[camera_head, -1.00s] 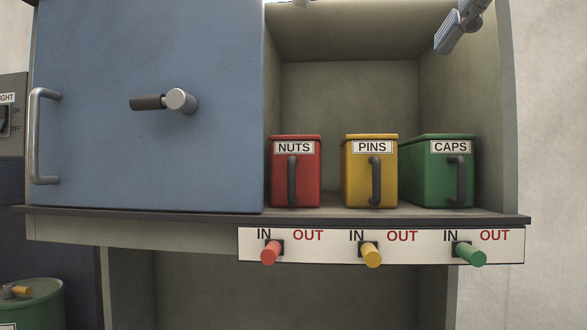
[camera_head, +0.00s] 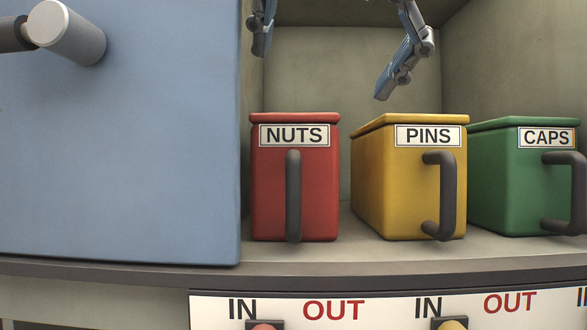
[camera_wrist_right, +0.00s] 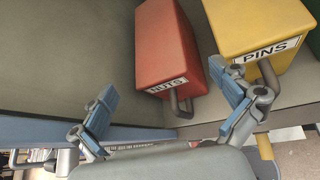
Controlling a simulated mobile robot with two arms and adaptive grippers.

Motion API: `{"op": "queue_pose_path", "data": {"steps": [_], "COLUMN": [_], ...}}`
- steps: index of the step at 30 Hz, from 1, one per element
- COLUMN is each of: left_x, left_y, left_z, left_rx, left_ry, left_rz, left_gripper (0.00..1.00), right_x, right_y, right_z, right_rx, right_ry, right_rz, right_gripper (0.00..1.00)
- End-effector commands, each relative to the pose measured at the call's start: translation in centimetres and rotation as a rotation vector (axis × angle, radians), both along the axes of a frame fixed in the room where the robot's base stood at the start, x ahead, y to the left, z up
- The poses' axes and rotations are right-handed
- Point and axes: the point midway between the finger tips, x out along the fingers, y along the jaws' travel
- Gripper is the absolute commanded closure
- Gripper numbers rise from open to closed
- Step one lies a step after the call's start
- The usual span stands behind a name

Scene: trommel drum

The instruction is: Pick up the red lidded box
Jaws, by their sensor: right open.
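The red lidded box (camera_head: 295,195) labelled NUTS stands upright on the cabinet shelf, its dark vertical handle facing me. In the right wrist view the red box (camera_wrist_right: 165,45) lies ahead, between the directions of the two fingers. My right gripper (camera_head: 322,72) is open and empty. In the head view its fingers hang from the top edge, above the level of the lid, one to each side of the box. In the right wrist view the right gripper (camera_wrist_right: 162,82) has its fingers wide apart and nothing between them. My left gripper is not in view.
A yellow PINS box (camera_head: 375,190) stands close to the right of the red box, with a green CAPS box (camera_head: 510,190) beyond it. Coloured IN/OUT knobs line the panel (camera_head: 390,308) below the shelf.

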Motion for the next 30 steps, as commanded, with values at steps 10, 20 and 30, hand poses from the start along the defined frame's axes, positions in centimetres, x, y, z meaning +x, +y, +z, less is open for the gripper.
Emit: {"op": "queue_pose_path", "data": {"steps": [10, 20, 30], "left_x": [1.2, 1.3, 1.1], "left_y": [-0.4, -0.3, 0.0], "left_z": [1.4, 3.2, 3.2], "left_rx": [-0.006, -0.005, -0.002], "left_ry": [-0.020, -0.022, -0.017], "left_rz": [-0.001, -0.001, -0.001], "left_gripper": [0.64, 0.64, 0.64], "right_x": [3.6, 7.5, 8.2], "right_y": [0.9, 1.9, 2.1], "right_z": [-1.9, -3.9, -4.5], "right_rx": [0.000, 0.000, 0.001], "right_ry": [0.000, 0.002, -0.001], "right_rz": [0.000, -0.001, -0.001], "right_gripper": [0.00, 0.00, 0.00]}}
